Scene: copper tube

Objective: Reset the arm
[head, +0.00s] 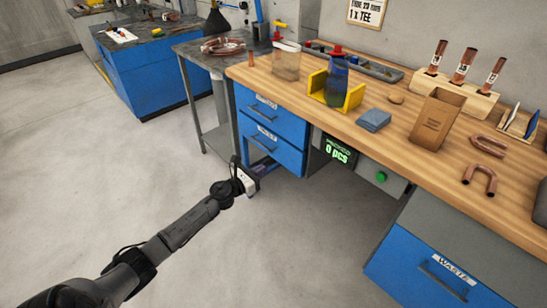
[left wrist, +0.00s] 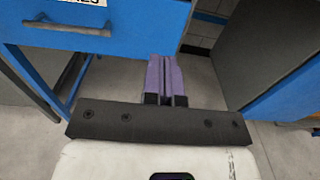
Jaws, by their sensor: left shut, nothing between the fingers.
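My left arm reaches in from the lower left in the head view. Its gripper (head: 252,182) hangs in front of the workbench, below the benchtop and near the lower blue drawer. In the left wrist view the purple fingers (left wrist: 166,78) lie together, shut with nothing between them. The blue drawer front and its handle (left wrist: 68,27) show ahead at the upper left there, apart from the fingers. My right gripper is in neither view.
The wooden benchtop (head: 400,118) carries a yellow holder (head: 354,97), a cardboard box (head: 437,118), copper bends (head: 480,180) and a rack of labelled tubes (head: 470,91). A waste drawer (head: 425,270) stands at the lower right. The floor (head: 100,170) at left is clear.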

